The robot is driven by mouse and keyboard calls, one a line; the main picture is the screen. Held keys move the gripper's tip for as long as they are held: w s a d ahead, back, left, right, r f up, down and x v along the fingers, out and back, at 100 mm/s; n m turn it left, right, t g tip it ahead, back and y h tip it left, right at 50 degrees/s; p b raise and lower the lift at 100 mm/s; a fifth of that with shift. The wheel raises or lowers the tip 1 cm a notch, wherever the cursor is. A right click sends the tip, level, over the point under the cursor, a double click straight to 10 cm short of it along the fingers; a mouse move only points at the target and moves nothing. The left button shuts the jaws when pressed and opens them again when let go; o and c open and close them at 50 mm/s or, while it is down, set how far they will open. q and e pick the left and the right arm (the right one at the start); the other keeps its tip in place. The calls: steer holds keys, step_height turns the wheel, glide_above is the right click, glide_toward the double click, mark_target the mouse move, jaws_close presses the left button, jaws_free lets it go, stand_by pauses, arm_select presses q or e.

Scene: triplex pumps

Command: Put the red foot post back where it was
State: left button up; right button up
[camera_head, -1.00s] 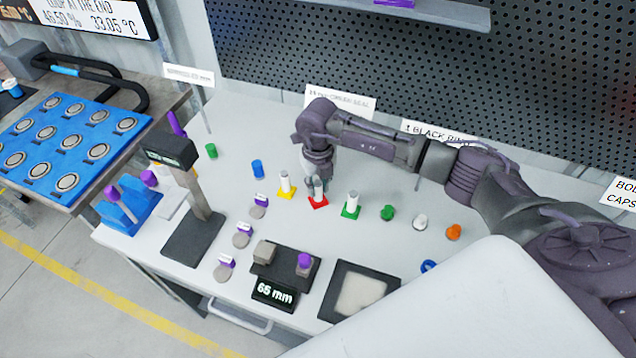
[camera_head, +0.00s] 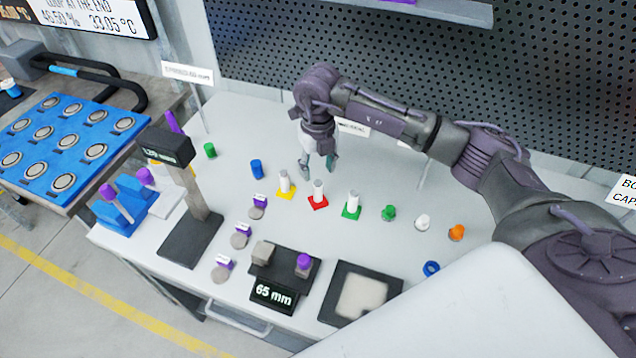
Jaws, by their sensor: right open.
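The red foot post (camera_head: 318,195), a white post on a red square foot, stands upright on the grey table. It is in the row between the yellow foot post (camera_head: 285,184) and the green foot post (camera_head: 351,206). My right gripper (camera_head: 318,168) is open and empty, with its fingers pointing down. It is above and behind the red foot post, apart from it. My left gripper is not in view.
Green, white and orange small parts (camera_head: 422,222) stand to the right of the posts. A dark scale with a 65 mm display (camera_head: 273,294) and a black tray (camera_head: 335,310) lie in front. A black gauge stand (camera_head: 190,240) is at the left.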

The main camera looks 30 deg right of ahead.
steer(key=shift+r+b, duration=0.6)
steer(key=shift+r, duration=2.2)
